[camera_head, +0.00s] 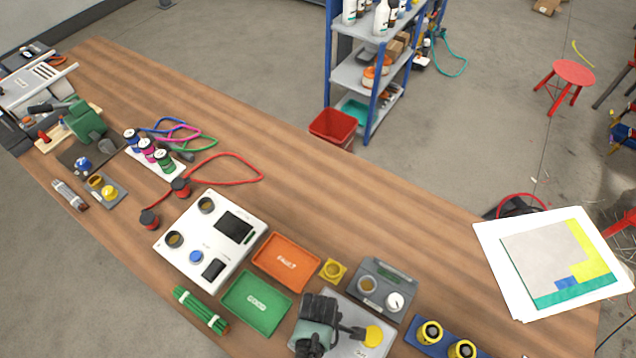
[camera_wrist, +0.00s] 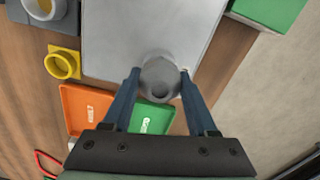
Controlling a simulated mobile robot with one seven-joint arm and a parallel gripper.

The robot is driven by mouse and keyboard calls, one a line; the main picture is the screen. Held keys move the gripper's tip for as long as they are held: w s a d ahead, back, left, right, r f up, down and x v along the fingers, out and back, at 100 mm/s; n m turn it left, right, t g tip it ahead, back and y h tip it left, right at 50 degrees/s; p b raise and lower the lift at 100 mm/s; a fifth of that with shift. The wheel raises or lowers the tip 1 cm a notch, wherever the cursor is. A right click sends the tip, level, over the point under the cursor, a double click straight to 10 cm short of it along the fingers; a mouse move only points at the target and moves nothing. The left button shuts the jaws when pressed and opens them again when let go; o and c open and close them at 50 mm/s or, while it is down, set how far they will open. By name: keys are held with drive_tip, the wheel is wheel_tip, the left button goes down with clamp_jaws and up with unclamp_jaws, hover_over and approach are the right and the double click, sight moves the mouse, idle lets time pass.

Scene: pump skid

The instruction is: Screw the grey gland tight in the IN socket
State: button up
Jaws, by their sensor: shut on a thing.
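My gripper (camera_wrist: 158,84) is shut on a grey, rounded piece, taken as the gland (camera_wrist: 158,76). Its two dark blue fingers stand on either side of it. The gland appears over a light grey plate (camera_wrist: 150,25); I cannot tell how far it sits in anything. In the head view, my gripper (camera_head: 358,331) is at the table's front edge, over the plate (camera_head: 346,303) and close beside a yellow disc (camera_head: 374,336). The IN socket and its marking cannot be made out in either view.
An orange FAULT tray (camera_head: 287,262) and a green GOOD tray (camera_head: 256,302) lie left of my gripper. A yellow fixture (camera_head: 333,271) and a grey device with a dial (camera_head: 381,287) stand behind. A blue stand (camera_head: 411,336) with yellow-ringed parts is on the right.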

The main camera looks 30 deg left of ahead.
drive_tip(key=m, duration=0.4)
drive_tip(key=shift+p, duration=0.3)
drive_tip(key=m, duration=0.5)
drive_tip(key=o, duration=1.4)
drive_tip(key=n+p, duration=0.1)
drive_tip(key=n, duration=0.3)
drive_tip(key=n+p, duration=0.1)
drive_tip(key=n, duration=0.4)
